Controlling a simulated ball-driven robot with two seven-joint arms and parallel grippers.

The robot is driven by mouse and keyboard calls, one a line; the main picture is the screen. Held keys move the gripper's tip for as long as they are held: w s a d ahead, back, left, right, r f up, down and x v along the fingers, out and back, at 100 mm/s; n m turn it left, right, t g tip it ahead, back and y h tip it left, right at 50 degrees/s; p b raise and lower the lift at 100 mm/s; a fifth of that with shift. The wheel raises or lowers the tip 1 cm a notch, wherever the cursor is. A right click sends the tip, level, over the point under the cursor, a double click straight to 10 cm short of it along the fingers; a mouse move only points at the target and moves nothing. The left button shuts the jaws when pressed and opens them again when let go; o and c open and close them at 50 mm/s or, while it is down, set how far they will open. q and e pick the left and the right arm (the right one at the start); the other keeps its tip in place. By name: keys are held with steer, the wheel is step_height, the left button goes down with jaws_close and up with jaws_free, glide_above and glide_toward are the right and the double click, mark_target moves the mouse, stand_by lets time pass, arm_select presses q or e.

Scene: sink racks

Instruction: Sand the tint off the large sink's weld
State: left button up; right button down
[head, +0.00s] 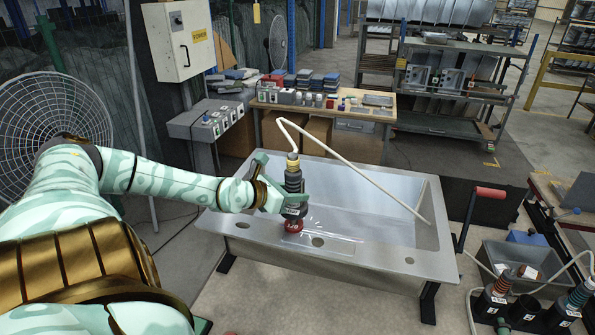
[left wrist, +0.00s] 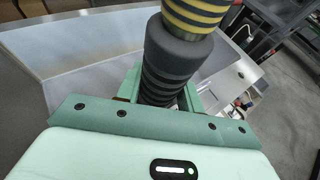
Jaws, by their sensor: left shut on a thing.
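The large steel sink (head: 262,233) stands on dark legs in front of me in the head view. My left gripper (head: 290,200) is shut on an upright sanding tool (head: 293,182) above the sink's near rim. The tool has a dark ribbed body, a yellow-banded top and a red foot at or just above the rim; contact is unclear. In the left wrist view the tool (left wrist: 176,60) stands between the fingers of my gripper (left wrist: 158,97). I cannot make out the weld or its tint clearly. My right gripper does not show.
A pale hose (head: 350,160) arches from the tool across the sink. More tools (head: 495,295) stand in dark holders at the lower right, near a red-handled lever (head: 490,193). A workbench (head: 330,110) and a grey shelf rack (head: 440,85) stand behind. A fan (head: 55,115) is at left.

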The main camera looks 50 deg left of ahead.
arm_select(q)
steer(key=shift+s+a+p, duration=0.4)
steer(key=shift+a, duration=0.15)
steer(key=shift+s+a, duration=0.45)
steer(key=shift+a, duration=0.25)
steer(key=shift+s+a+r, duration=0.1)
steer(key=shift+a, duration=0.05)
step_height(320, 180, up, 7)
steer(key=p, duration=0.7)
